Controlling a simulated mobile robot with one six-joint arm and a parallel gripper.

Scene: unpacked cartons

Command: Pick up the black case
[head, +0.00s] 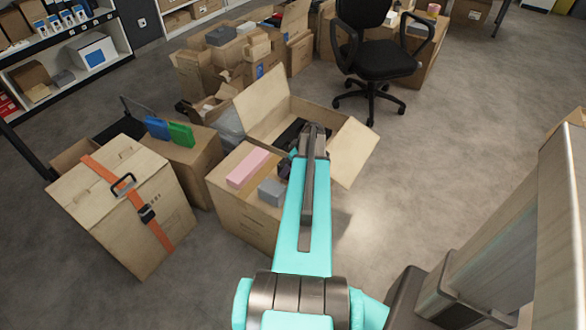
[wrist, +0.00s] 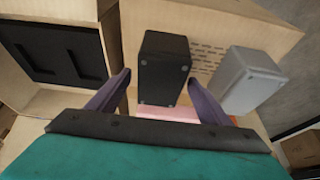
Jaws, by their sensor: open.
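The black case (wrist: 163,66) is a small dark box with pale dots at its corners. In the wrist view it lies ahead of my gripper (wrist: 160,78), between the two purple fingers. The fingers are open, with gaps on both sides of the case, and hold nothing. How far the case is from the fingertips is hard to tell.
A grey box (wrist: 252,80) stands right of the case and a pink box (wrist: 168,113) lies close by. A black insert (wrist: 52,50) sits at the left. A strapped carton (head: 120,205) and another with blue and green boxes (head: 195,160) stand left of the open carton.

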